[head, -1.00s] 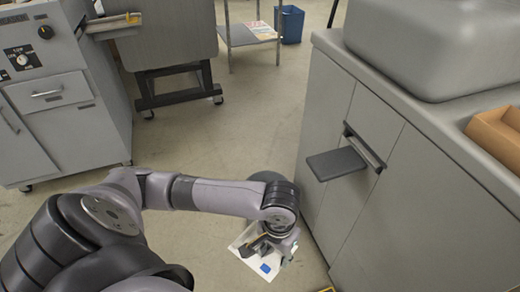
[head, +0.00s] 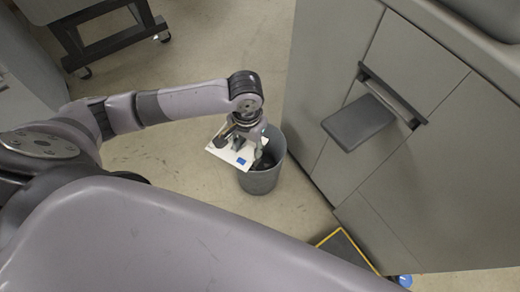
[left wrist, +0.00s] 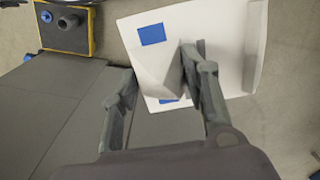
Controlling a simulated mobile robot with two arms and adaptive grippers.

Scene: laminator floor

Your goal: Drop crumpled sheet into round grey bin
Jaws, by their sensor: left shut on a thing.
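The crumpled sheet (head: 230,152) is a bent white sheet with blue patches. My left gripper (head: 246,143) is shut on it and points down. In the head view they are at the round grey bin (head: 262,181), with the sheet's left part reaching out past the rim. The bin stands on the floor beside the cabinet, and its dark inside is partly hidden by the gripper. In the left wrist view the sheet (left wrist: 220,40) is large and folded, at the right finger of the gripper (left wrist: 160,85). I cannot make out the bin there. My right gripper is not in view.
A grey cabinet (head: 330,150) with a jutting dark shelf (head: 358,123) stands right of the bin. A wheeled stand (head: 105,38) is at the back left. Floor left of the bin is clear.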

